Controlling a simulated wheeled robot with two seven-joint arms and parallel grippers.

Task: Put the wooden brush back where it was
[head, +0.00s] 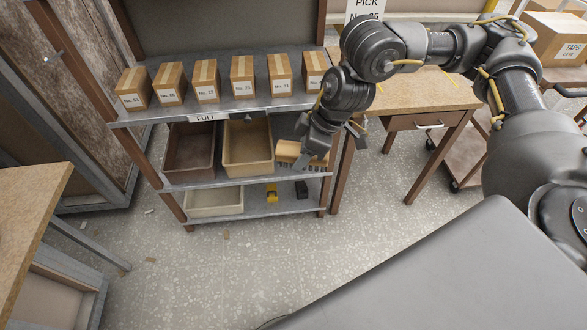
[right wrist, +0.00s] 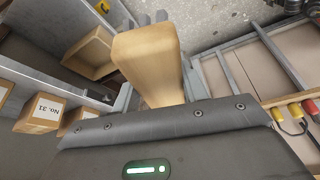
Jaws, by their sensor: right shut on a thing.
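The wooden brush (head: 287,149) is a pale wood block with short bristles, at the right end of the middle shelf (head: 262,178), beside the tan bin (head: 248,165). My right gripper (head: 318,148) reaches down in front of the rack and is shut on the brush. In the right wrist view the brush (right wrist: 148,60) stretches out between the fingers, its wood side towards the camera and grey bristle tips at its far end. I cannot tell whether the brush touches the shelf. My left gripper is not in view.
A row of numbered cardboard boxes (head: 207,82) stands on the top shelf, above a FULL label. A brown bin (head: 190,150) stands left of the tan one. A cream bin (head: 214,203) and small yellow and black things are on the lowest shelf. A wooden desk (head: 425,92) adjoins at right.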

